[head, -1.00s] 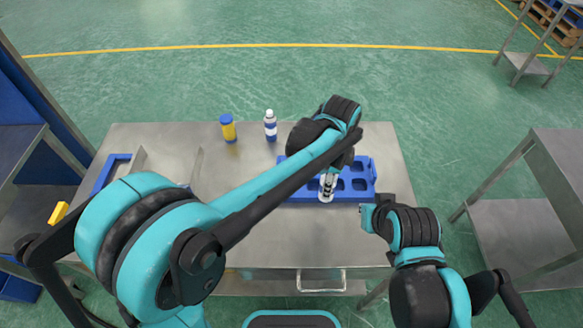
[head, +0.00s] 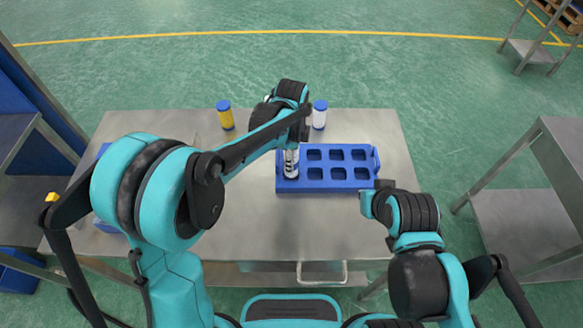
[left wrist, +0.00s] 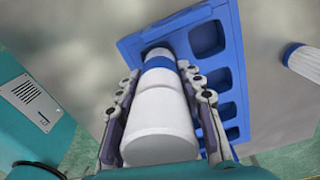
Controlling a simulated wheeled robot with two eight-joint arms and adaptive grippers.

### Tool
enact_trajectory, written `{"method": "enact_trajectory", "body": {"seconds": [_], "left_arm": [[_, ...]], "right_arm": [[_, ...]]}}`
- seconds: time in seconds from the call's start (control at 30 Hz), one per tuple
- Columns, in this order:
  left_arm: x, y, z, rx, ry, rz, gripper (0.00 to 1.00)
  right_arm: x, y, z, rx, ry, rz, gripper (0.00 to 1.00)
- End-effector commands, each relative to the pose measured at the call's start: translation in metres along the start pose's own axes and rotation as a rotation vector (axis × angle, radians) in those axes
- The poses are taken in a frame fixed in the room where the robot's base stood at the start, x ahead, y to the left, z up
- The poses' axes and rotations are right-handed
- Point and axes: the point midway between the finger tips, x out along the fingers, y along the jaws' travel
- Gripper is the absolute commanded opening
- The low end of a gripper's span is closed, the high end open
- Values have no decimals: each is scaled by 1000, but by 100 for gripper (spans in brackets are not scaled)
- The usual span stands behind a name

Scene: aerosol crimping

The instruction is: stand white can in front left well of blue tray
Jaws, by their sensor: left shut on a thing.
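The white can (head: 291,160) with a blue band is held upright at the left end of the blue tray (head: 340,187). My left gripper (head: 292,147) is shut on the can. In the left wrist view, the can (left wrist: 160,122) lies between the two fingers (left wrist: 163,108), its far end at the corner well of the tray (left wrist: 221,12). The can's lower end is at the front left well; I cannot tell how deep it sits. The other wells in view look empty. My right arm is at the lower right, its fingers hidden.
A yellow bottle with a blue cap (head: 226,117) and a white bottle with a blue cap (head: 319,115) stand behind on the metal table (head: 270,225). Another bottle is mostly hidden behind my left arm. The table front is clear.

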Motion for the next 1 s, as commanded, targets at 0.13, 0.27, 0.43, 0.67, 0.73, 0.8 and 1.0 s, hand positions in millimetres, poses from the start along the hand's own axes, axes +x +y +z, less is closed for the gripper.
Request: {"method": "enact_trajectory", "body": {"seconds": [0.13,0.27,0.43,0.67,0.73,0.8,1.0], "left_arm": [[23,0,0,0,0,0,4],[38,0,0,0,0,0,4],[37,0,0,0,0,0,4],[40,0,0,-1,0,0,45],[40,0,0,-1,0,0,58],[40,0,0,-1,0,0,58],[39,0,0,-1,0,0,58]], "right_arm": [[7,0,5,0,0,0,0],[11,0,8,0,0,0,0],[10,0,7,0,0,0,0],[13,0,9,0,0,0,0],[12,0,9,0,0,0,0],[12,0,9,0,0,0,0],[12,0,8,0,0,0,0]]}}
